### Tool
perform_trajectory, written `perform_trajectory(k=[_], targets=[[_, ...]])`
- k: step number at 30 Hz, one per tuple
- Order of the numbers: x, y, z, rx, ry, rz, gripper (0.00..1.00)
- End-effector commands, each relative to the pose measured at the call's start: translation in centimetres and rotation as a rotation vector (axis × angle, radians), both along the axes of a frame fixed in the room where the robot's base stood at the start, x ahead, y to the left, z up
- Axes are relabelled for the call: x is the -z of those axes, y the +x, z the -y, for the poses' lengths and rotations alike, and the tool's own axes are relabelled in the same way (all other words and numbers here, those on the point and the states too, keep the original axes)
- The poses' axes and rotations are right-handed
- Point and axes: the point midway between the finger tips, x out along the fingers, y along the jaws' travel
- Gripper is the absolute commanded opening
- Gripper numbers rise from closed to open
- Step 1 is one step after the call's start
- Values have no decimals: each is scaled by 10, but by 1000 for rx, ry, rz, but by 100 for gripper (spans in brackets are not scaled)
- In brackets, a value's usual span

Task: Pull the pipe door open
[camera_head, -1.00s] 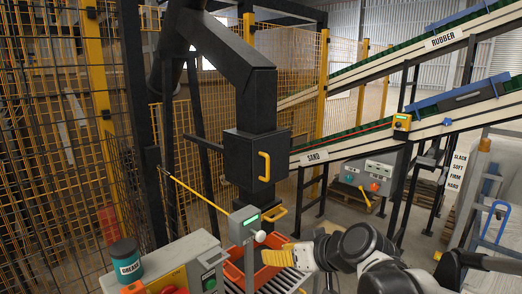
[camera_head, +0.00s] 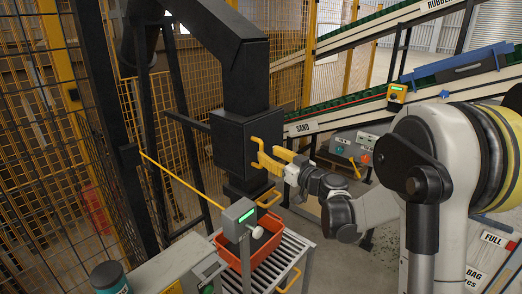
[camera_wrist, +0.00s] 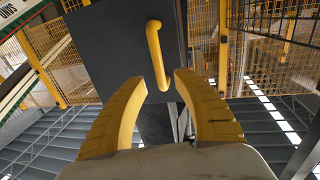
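The pipe door (camera_head: 232,140) is the dark front of the square box on the black pipe, and it looks shut. Its yellow bar handle (camera_wrist: 154,48) runs lengthwise on the dark panel in the wrist view. My gripper (camera_wrist: 160,78) is open, with one yellow finger on each side of the handle's near end. I cannot tell whether the fingers touch it. In the head view my gripper (camera_head: 266,160) is at the door's right side, and its yellow fingers partly cover and blend with the handle.
A second yellow handle (camera_head: 268,198) sits lower on the pipe. Below are a red-orange crate (camera_head: 262,250) on rollers and a grey post box (camera_head: 240,218) with a green display. Mesh fencing (camera_head: 45,150) stands left; the sand conveyor (camera_head: 340,115) runs behind on the right.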

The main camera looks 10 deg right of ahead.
Motion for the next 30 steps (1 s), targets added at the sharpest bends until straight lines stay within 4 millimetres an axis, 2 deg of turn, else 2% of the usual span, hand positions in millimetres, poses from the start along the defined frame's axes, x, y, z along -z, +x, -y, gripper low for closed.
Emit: perform_trajectory(k=[3,7,18,19,22,30], targets=[[0,19,-10,-2,0,0,36],[0,33,-16,-2,0,0,36],[0,39,-18,0,0,-1,36],[0,39,-18,-1,0,-1,32],[0,39,-18,-1,0,-1,1],[0,38,-18,-6,0,-1,0]])
